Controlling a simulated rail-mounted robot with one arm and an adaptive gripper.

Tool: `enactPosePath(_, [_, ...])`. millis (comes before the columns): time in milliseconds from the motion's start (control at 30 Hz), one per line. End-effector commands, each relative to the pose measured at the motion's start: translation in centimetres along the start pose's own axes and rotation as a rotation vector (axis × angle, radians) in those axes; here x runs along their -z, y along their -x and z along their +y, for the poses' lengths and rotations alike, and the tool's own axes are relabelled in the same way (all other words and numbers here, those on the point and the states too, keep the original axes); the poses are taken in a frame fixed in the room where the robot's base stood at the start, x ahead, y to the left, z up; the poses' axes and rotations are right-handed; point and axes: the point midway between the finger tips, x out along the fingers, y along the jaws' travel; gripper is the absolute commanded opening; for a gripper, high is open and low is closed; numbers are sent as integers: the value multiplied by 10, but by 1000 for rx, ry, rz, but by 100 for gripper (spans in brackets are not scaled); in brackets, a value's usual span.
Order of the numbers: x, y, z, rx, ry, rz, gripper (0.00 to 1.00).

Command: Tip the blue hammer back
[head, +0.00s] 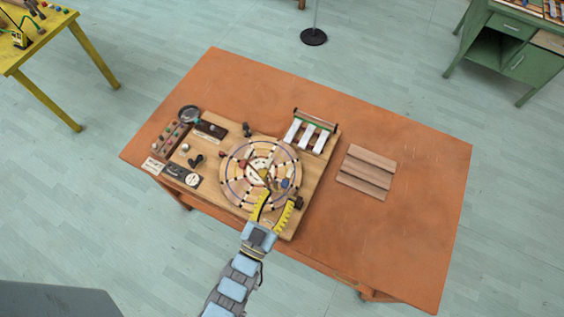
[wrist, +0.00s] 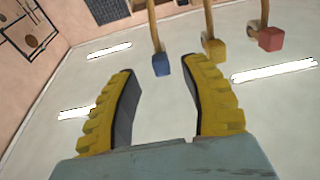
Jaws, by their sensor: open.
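The blue hammer (head: 285,183) shows as a small blue block over the lower right part of the round wooden disc (head: 229,187). In the wrist view the blue hammer head (wrist: 161,65) is at the end of a wooden stick, between and just beyond my fingertips. My gripper (head: 278,197) is open, its yellow fingers at the disc's near edge. I see no clear contact with the hammer. In the wrist view a yellow hammer (wrist: 215,50) and a red hammer (wrist: 270,39) are to the right of the blue one.
The disc is on a wooden board on an orange table (head: 420,190). White bars (head: 306,136) stand at the board's back right. A row of coloured knobs (head: 173,138) and a magnifier-like ring (head: 189,113) are at left. Brown slats (head: 366,172) lie right of the board; the table's right side is clear.

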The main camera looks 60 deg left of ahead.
Motion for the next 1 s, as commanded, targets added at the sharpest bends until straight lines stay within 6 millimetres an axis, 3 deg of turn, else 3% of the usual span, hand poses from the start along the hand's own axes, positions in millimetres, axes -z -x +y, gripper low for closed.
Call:
enactPosePath(200, [-1, 38, 0, 2, 0, -5, 46])
enactPosePath(500, [-1, 78, 0, 1, 0, -5, 46])
enactPosePath(1000, [0, 89, 0, 0, 0, 0, 46])
